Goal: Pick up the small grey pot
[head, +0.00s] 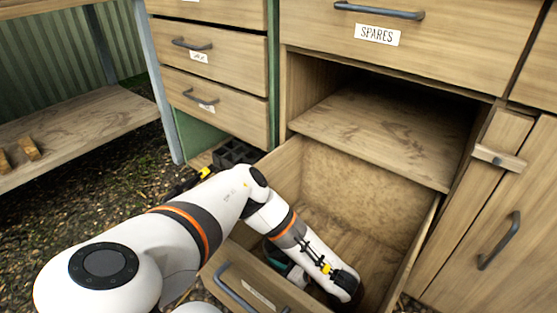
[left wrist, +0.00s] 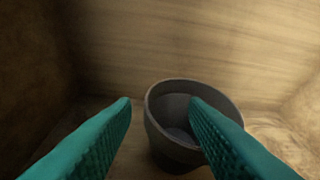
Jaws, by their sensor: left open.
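The small grey pot (left wrist: 172,150) stands in the open drawer (head: 390,190), with its round mouth facing up, in the left wrist view. My left gripper (left wrist: 160,101) is open, with one teal finger on each side of the picture. The left finger is apart from the pot, off its left side. The right finger overlaps the pot's mouth, its tip over or inside the opening; I cannot tell whether it touches. In the head view my left gripper (head: 290,268) reaches low into the drawer near its front, partly hidden by my arm. I cannot make out the pot there. My right gripper is not in view.
The drawer's wooden walls close in around the gripper. Above it are an open shelf space (head: 390,115) and a shut drawer labelled SPARES (head: 440,45). A cupboard door (head: 500,220) stands at the right. A black tray (head: 235,153) lies left of the drawer.

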